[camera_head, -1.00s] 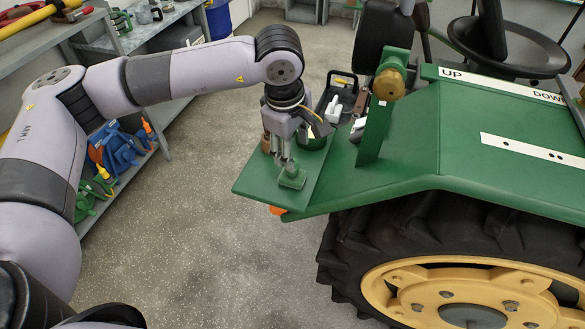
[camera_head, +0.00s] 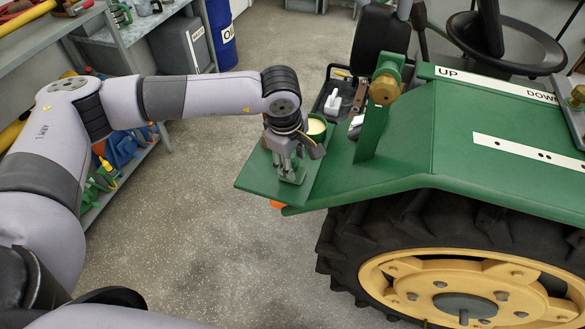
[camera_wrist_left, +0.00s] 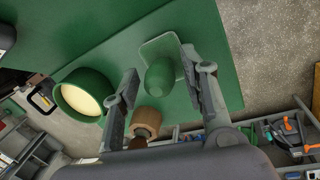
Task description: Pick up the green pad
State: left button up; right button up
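The green pad (camera_head: 292,176) lies on the flat green fender platform (camera_head: 262,172) of the tractor. It has a thin square base and a rounded upright knob, which shows best in the left wrist view (camera_wrist_left: 160,78). My left gripper (camera_head: 288,168) points down right at the pad. In the left wrist view its two fingers (camera_wrist_left: 168,80) are spread, one on each side of the knob, with gaps visible. In the head view the fingers partly hide the knob. My right gripper is in neither view.
A brown cylinder (camera_wrist_left: 147,118) stands near the fingers. A black tray (camera_head: 338,92) with tools lies farther back. The tractor's upright green bracket (camera_head: 372,135) rises to the right.

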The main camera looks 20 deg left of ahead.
aim_at(293, 158)
pick_arm(q)
grip_shut()
dwell(0.4)
jog(key=shift+w+r, duration=0.1)
jog(key=shift+r, duration=0.4)
notch_tip(293, 158, up, 19)
jog(key=b, duration=0.5)
